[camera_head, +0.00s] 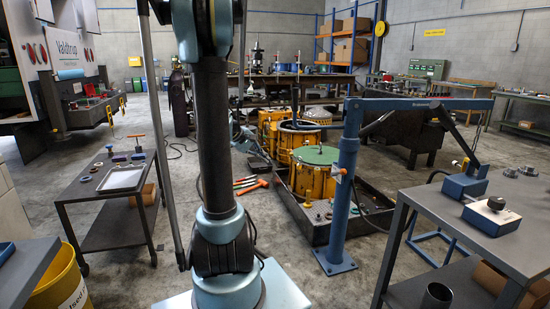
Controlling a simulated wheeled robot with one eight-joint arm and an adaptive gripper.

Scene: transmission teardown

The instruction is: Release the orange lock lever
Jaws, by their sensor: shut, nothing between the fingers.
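A grey bench (474,222) with blue control boxes stands at the right. A tool cart (97,196) stands at the left. Orange-handled tools (250,186) lie on the floor.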

